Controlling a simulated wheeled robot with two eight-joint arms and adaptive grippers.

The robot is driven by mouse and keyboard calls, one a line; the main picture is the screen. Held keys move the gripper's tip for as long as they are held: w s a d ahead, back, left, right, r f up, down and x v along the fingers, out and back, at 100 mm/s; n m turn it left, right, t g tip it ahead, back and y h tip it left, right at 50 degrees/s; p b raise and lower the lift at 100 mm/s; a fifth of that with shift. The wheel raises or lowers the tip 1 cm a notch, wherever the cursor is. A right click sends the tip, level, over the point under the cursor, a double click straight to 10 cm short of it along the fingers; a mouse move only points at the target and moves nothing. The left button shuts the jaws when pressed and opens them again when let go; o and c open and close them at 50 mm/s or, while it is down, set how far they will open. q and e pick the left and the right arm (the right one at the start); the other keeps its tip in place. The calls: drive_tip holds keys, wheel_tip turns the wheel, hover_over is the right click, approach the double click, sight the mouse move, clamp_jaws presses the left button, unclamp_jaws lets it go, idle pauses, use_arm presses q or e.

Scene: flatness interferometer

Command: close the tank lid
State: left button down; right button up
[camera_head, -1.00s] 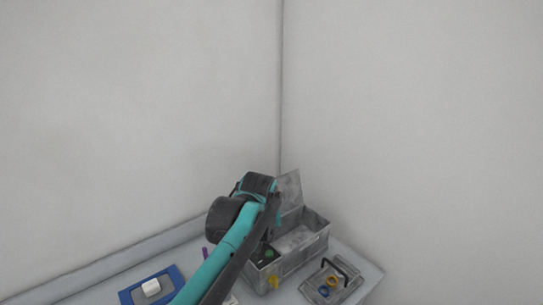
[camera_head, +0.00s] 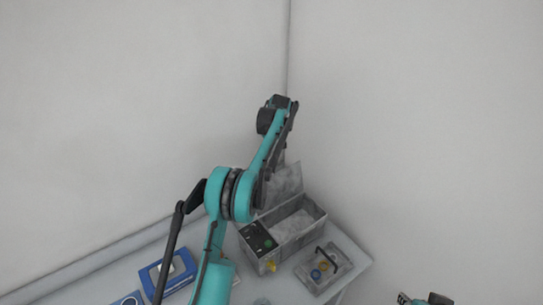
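The grey tank (camera_head: 304,232) stands at the table's back corner, its long compartment uncovered. The lid (camera_head: 287,180) stands raised at the tank's back side, tilted steeply up. My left arm rises in front of the lid and hides its left part. The dark end of that arm (camera_head: 278,112) is above the lid, apart from it as far as I can see. The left fingers cannot be made out. A teal and black part of my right arm (camera_head: 427,298) shows at the bottom right edge, away from the tank; its fingers are not clear.
A dark panel with a green button (camera_head: 268,243) is at the tank's left end, with a yellow knob (camera_head: 270,267) below. A grey tray with a black handle (camera_head: 334,282) holds blue and yellow rings. A blue case (camera_head: 180,280) lies left. Walls close the corner behind.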

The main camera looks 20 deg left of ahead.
sight(276, 186)
use_arm(q)
drive_tip(key=s+x, duration=0.1)
drive_tip(key=x, duration=0.7)
drive_tip(key=d, duration=0.1)
drive_tip(key=s+d, duration=0.1)
drive_tip(key=d+p, duration=0.1)
drive_tip(key=shift+s+d+f, duration=0.15)
drive_tip(key=shift+s+f, duration=0.05)
drive_tip(key=shift+s, duration=0.05)
drive_tip(key=shift+w+f, duration=0.1)
drive_tip(key=shift+d, duration=0.1)
